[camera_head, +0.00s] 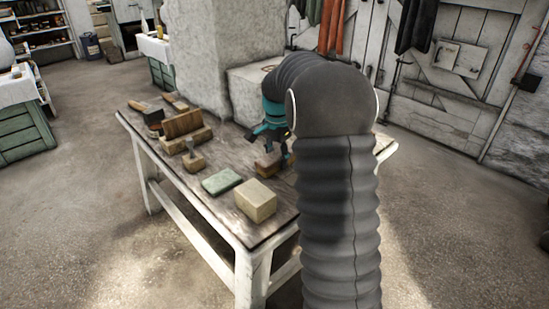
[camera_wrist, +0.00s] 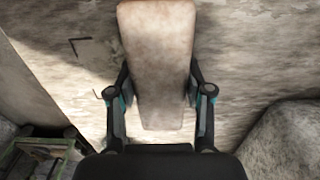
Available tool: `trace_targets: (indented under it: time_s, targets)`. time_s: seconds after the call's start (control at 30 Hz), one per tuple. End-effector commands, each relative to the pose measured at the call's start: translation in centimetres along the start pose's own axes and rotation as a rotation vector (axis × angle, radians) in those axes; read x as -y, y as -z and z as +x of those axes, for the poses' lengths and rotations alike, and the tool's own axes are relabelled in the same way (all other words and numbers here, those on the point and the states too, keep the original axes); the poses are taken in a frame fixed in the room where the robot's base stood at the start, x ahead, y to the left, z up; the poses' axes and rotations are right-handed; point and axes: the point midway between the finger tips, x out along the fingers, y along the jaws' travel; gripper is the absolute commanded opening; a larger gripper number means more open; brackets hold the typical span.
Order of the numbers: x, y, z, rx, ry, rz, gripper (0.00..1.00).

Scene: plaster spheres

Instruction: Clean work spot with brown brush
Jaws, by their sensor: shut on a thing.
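My gripper (camera_head: 275,135) is over the table, partly hidden behind my arm. In the wrist view its two fingers (camera_wrist: 160,100) close on the sides of a long, pale brown piece, which I take for the brown brush (camera_wrist: 158,55). In the head view a small brown part of the brush (camera_head: 267,164) shows below the gripper, at the tabletop; I cannot tell if it touches. No bristles can be made out. A dark angular mark (camera_wrist: 90,48) lies on the pale surface in the wrist view; I cannot tell if it is the work spot.
The wooden table (camera_head: 150,140) also bears a green pad (camera_head: 221,181), a tan block (camera_head: 256,199), a small upright-handled tool (camera_head: 194,157), a broad brown brush-like piece (camera_head: 187,130) and a dark brush (camera_head: 150,114). A plaster block (camera_head: 250,92) stands behind.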

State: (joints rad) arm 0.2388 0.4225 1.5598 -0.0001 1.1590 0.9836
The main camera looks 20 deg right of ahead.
Motion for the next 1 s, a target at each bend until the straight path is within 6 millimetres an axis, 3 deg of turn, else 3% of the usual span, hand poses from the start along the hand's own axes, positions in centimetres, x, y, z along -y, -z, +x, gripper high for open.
trace_targets:
  time_s: [0.47, 1.0]
  targets:
    - [0.0, 1.0, 0.1, 0.000, 0.000, 0.000, 0.23]
    - [0.0, -1.3, 0.1, 0.000, 0.000, 0.000, 0.23]
